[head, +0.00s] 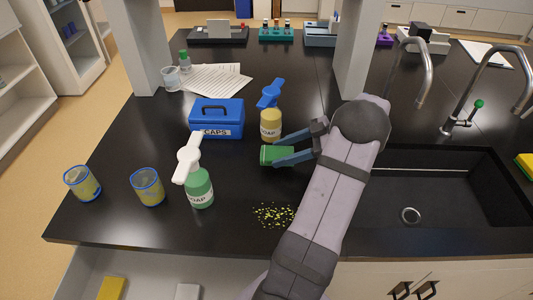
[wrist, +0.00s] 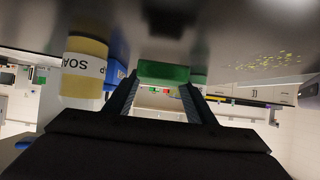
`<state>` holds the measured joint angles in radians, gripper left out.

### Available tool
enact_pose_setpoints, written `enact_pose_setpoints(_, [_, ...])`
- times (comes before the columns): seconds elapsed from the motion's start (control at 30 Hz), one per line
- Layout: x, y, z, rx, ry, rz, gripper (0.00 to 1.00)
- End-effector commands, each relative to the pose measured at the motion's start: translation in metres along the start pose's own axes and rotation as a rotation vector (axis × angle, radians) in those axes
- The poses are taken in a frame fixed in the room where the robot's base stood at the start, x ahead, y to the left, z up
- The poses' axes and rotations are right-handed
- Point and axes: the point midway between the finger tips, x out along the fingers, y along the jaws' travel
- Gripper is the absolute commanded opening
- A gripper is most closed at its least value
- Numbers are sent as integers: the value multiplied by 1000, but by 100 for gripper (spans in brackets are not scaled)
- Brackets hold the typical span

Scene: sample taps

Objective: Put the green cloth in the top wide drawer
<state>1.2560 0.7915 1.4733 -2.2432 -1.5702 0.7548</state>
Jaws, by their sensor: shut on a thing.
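The green cloth (head: 272,156) looks like a small folded block. It is between the fingertips of my gripper (head: 281,150), which is shut on it over the black counter, left of the sink. In the wrist view the green cloth (wrist: 163,73) spans the gap between the two dark fingers (wrist: 160,92). I cannot tell exactly how far it is above the counter. An open drawer (head: 75,282) shows below the counter's front edge at lower left. A yellow block (head: 112,288) and a whitish block (head: 187,291) lie in it.
A yellow soap bottle (head: 270,124) with a blue pump stands just behind the cloth. A blue CAPS box (head: 217,119), a green soap bottle (head: 199,190) and two blue-rimmed cups (head: 148,188) (head: 83,184) stand to the left. Yellow-green crumbs (head: 274,215) lie in front. The sink (head: 440,190) is right.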

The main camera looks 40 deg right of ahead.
Motion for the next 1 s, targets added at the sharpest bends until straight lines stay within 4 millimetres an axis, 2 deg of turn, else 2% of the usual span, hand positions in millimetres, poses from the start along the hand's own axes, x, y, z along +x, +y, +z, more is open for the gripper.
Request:
enact_pose_setpoints(0.13, [-11,0,6,0,-1,1,25])
enact_pose_setpoints(0.37, [-16,0,8,0,0,-1,25])
enact_pose_setpoints(0.73, [-30,0,-18,0,0,0,25])
enact_pose_setpoints(1.0, [-29,0,-18,0,0,0,25])
